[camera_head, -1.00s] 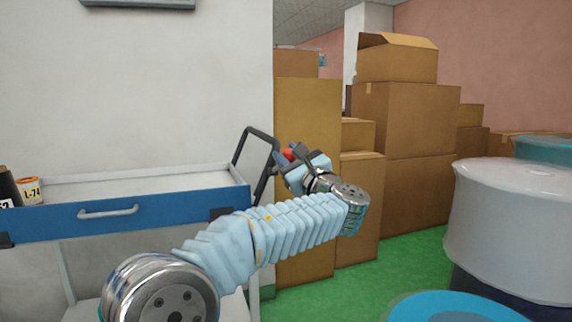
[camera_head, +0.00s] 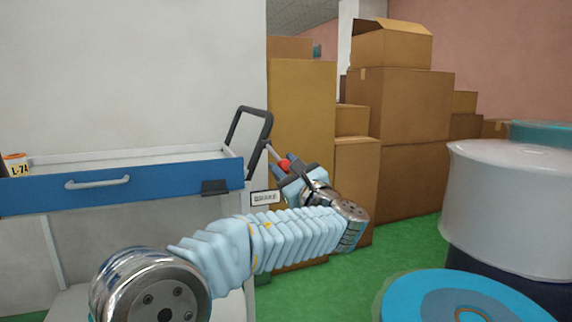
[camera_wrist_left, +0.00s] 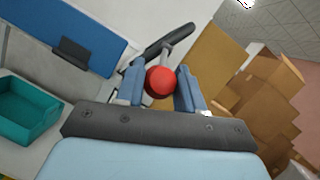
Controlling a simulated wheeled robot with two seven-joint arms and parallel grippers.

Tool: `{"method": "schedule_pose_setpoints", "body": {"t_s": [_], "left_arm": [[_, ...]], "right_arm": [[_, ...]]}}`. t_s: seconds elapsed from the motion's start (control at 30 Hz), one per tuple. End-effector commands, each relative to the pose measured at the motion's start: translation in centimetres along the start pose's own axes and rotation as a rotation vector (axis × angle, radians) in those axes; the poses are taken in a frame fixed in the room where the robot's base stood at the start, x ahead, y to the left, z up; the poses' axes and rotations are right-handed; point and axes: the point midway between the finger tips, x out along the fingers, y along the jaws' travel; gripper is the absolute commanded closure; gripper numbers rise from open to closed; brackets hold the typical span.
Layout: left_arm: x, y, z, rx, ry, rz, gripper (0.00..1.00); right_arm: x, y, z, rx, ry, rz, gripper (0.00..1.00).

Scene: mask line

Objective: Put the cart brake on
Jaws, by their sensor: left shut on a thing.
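The cart (camera_head: 120,182) stands at the left, with a blue front panel, a pale tray and a black push handle (camera_head: 238,125) at its right end. A lever with a red ball knob (camera_head: 284,164) sits by the handle; its thin grey rod slopes from the handle down to the knob. My left gripper (camera_head: 291,168) is shut on the red knob. In the left wrist view the knob (camera_wrist_left: 160,81) sits between the two blue fingers, with the cart handle (camera_wrist_left: 170,40) just beyond. My right gripper is not in view.
Stacked cardboard boxes (camera_head: 400,110) stand behind the gripper. A white wrapped drum (camera_head: 510,205) and a blue round lid (camera_head: 460,300) are at the right. An orange-labelled roll (camera_head: 16,165) sits in the cart tray. A teal bin (camera_wrist_left: 25,110) shows in the left wrist view. Green floor lies between.

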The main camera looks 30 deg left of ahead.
Motion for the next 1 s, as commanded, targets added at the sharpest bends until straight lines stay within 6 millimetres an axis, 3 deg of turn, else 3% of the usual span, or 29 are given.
{"method": "schedule_pose_setpoints", "body": {"t_s": [0.5, 0.53, 0.67, 1.0], "left_arm": [[0.19, 0.48, -0.43, 0.005, 0.001, 0.010, 1.00], [0.19, 0.48, -0.43, 0.005, 0.001, 0.010, 0.62], [0.16, 0.41, -0.40, 0.004, 0.001, 0.008, 0.42], [-0.27, 0.21, -0.36, 0.002, 0.001, 0.002, 0.41]], "right_arm": [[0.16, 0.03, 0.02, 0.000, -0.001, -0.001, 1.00], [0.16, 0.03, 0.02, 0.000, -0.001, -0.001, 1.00], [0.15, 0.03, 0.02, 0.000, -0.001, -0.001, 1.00], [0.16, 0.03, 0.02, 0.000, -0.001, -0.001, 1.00]]}}
